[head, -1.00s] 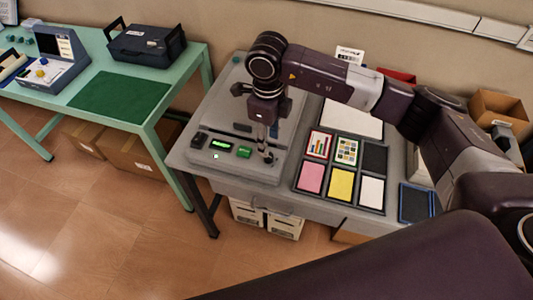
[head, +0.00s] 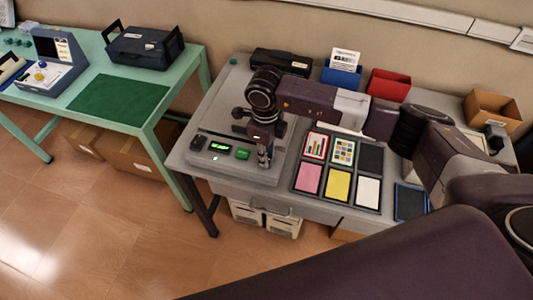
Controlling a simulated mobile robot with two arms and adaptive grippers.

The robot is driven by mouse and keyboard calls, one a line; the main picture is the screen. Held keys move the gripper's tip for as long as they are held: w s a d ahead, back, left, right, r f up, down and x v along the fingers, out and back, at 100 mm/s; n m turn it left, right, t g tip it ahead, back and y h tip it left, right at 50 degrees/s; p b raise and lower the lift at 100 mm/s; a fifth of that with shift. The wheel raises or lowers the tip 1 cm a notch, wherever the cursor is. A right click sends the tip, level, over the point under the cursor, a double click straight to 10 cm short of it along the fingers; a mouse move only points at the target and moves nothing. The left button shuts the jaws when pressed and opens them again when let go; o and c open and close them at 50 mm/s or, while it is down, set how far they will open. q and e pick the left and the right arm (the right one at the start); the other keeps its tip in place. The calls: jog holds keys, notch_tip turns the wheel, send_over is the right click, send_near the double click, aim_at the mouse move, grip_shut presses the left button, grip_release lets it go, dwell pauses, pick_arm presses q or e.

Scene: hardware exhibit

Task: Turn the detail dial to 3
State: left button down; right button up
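The grey machine (head: 232,170) on the grey table has a small green-lit display (head: 220,146), a green button (head: 243,153) and a black block (head: 198,142) along its front. My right gripper (head: 265,160) points down at the front right of this panel, just right of the green button. A dark round knob there, possibly the detail dial, is now mostly hidden behind the gripper's fingers. I cannot tell whether the fingers touch it or how far apart they are. The display's reading is too small to read. My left gripper is out of view.
Right of the machine is a dark tray (head: 324,197) of coloured cards. Blue (head: 340,76) and red (head: 388,84) bins, a cardboard box (head: 492,108) and a black case (head: 281,63) stand along the back. A green table (head: 186,67) stands at left.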

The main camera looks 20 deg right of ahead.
grip_shut()
jog(key=shift+f+m+b, duration=0.1)
jog(key=shift+m+b, duration=0.55)
jog(key=shift+m, duration=0.15)
jog(key=shift+m+b, duration=0.3)
jog(key=shift+m, duration=0.5)
jog(key=o, duration=0.8)
grip_release()
jog(key=shift+r, duration=0.25)
notch_tip(320, 180, up, 12)
jog(key=shift+a, duration=0.2)
